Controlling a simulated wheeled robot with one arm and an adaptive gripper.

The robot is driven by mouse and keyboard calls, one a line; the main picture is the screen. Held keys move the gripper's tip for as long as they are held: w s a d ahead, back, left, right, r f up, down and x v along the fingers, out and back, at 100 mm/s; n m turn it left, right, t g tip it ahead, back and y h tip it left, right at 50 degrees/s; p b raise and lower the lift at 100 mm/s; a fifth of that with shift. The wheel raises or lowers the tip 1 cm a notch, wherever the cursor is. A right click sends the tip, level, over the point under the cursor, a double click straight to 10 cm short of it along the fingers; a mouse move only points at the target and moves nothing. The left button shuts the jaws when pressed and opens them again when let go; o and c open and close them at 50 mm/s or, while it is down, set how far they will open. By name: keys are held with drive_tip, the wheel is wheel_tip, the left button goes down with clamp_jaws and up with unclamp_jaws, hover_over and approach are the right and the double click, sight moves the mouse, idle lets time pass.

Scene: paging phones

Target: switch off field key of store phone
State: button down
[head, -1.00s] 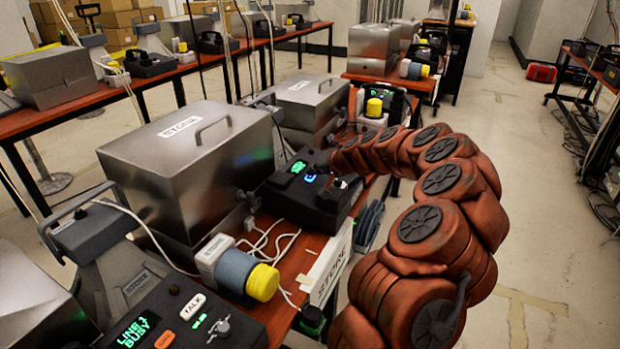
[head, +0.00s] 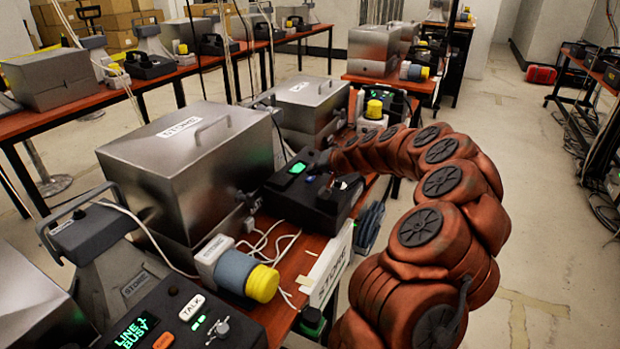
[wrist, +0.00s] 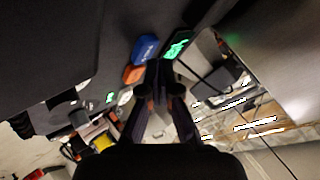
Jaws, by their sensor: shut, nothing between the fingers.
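In the head view my arm end partly hides this phone.
A metal box labelled STORE (head: 150,155) stands left of the black phone. A blue-grey and yellow connector (head: 240,275) and white cables lie in front. A STORE sign (head: 333,268) hangs at the table edge. Open floor (head: 540,200) is on the right.

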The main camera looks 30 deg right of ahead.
drive_tip(key=shift+r, duration=0.1)
drive_tip(key=r, duration=0.2)
drive_tip(key=r+p, duration=0.1)
drive_tip(key=r, duration=0.1)
drive_tip(key=r+p, duration=0.1)
drive_tip(key=shift+s+d+r, duration=0.25)
drive_tip(key=shift+s+r, duration=0.15)
idle(0.7)
